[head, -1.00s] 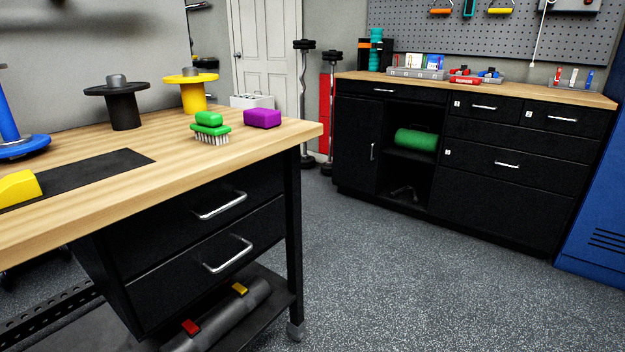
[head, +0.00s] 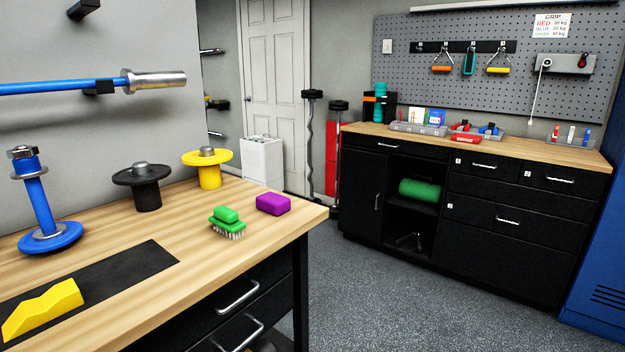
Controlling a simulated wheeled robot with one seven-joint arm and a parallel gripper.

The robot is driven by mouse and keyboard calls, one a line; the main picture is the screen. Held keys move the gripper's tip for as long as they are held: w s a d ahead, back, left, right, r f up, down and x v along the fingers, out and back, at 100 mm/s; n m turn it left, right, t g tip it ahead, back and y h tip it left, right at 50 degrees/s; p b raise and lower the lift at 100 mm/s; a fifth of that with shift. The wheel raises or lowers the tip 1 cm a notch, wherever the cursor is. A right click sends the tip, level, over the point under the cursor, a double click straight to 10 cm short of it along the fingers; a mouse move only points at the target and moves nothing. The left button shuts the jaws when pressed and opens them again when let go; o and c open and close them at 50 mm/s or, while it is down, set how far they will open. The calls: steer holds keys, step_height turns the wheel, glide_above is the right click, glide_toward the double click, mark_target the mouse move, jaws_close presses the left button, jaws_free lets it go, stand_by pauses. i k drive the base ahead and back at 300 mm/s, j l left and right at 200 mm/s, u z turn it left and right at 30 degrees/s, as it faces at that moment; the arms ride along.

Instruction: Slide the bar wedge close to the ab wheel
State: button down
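The bar wedge looks to be the yellow block with a notched, sloping top (head: 43,310). It lies on the black mat strip (head: 140,264) at the near left of the wooden bench. I cannot pick out an ab wheel for certain in the head view. My gripper is not in view.
On the bench (head: 185,290) stand a blue post on a round base (head: 40,215), a black flanged spool (head: 146,190), a yellow one (head: 209,172), a green brush (head: 227,222) and a purple block (head: 273,204). A black cabinet (head: 365,190) stands across open grey floor.

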mark_target(65, 296)
steer(key=u, duration=1.3)
steer(key=l, duration=0.5)
steer(key=i+l, duration=0.1)
steer(key=l, duration=0.4)
steer(key=i+l+z, duration=0.1)
steer(key=l, duration=0.4)
